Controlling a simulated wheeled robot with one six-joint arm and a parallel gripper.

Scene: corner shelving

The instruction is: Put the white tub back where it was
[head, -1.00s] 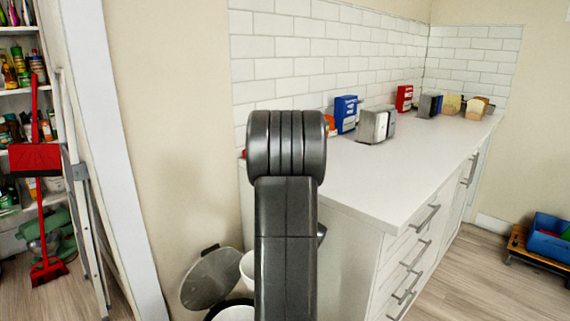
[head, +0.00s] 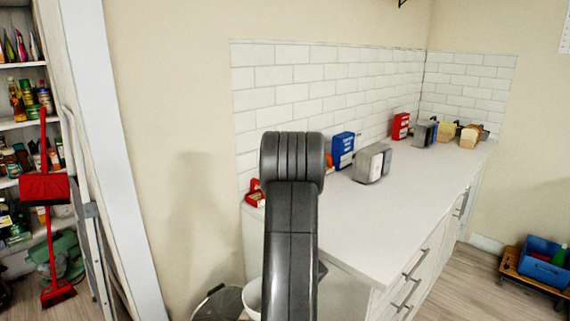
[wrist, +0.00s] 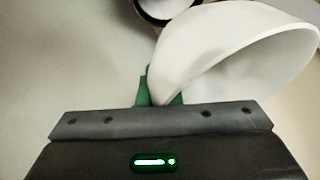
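The white tub (wrist: 225,45) fills the upper right of the wrist view, tilted, with its wide open rim facing up and right. My gripper (wrist: 160,98) has green fingertips closed on the near wall of the tub. In the head view, part of the tub (head: 252,298) shows low behind my arm, beside the end of the counter. My arm hides the gripper and most of the tub there.
A bin with a dark rim (head: 218,304) stands on the floor left of the tub. A stepladder and red broom (head: 45,188) stand left.

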